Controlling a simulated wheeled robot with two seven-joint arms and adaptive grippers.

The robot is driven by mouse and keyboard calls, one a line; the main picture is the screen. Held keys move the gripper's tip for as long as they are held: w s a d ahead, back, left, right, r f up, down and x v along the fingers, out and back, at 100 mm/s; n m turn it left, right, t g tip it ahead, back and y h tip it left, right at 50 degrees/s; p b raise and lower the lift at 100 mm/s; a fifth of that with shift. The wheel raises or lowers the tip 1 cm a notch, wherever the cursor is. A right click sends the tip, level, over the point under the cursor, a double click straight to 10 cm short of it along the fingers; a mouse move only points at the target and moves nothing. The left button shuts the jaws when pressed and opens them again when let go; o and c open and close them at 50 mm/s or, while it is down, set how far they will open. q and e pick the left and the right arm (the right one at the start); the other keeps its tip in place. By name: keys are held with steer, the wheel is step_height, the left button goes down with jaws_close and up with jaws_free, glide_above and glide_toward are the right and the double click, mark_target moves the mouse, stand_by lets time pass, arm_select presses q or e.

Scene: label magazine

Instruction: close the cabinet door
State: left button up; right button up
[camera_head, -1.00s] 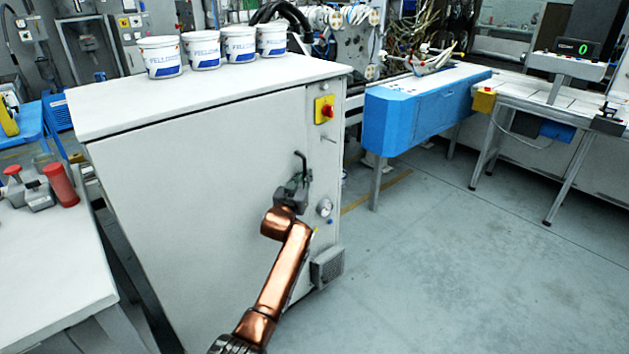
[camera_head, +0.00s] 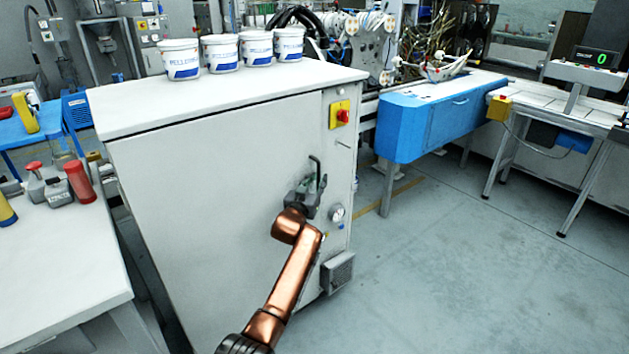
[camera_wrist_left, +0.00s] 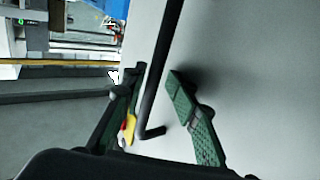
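The cabinet (camera_head: 205,210) is a big white-grey box, and its door (camera_head: 225,175) is the wide panel facing me. The door looks about flush with the frame; I cannot tell whether a small gap remains. A black bar handle (camera_head: 316,165) is near the door's right edge. My left gripper (camera_head: 311,186) is at the handle's lower part. In the left wrist view, the handle (camera_wrist_left: 160,75) runs between the two green-padded fingers of the left gripper (camera_wrist_left: 152,88). The fingers are apart, with gaps beside the bar. My right gripper is not in view.
Several white buckets (camera_head: 221,54) stand on the cabinet top. A red-and-yellow switch (camera_head: 340,115) is above right of the handle. A white table (camera_head: 60,265) with red-topped items is at left. A blue conveyor unit (camera_head: 415,125) stands behind right. The floor (camera_head: 450,270) at right is clear.

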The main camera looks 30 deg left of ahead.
arm_select(q)
steer(key=shift+d+r, duration=0.1)
steer(key=s+d, duration=0.1)
steer(key=s, duration=1)
steer(key=shift+s+d, duration=0.35)
steer(key=shift+s, duration=0.05)
stand_by(0.3)
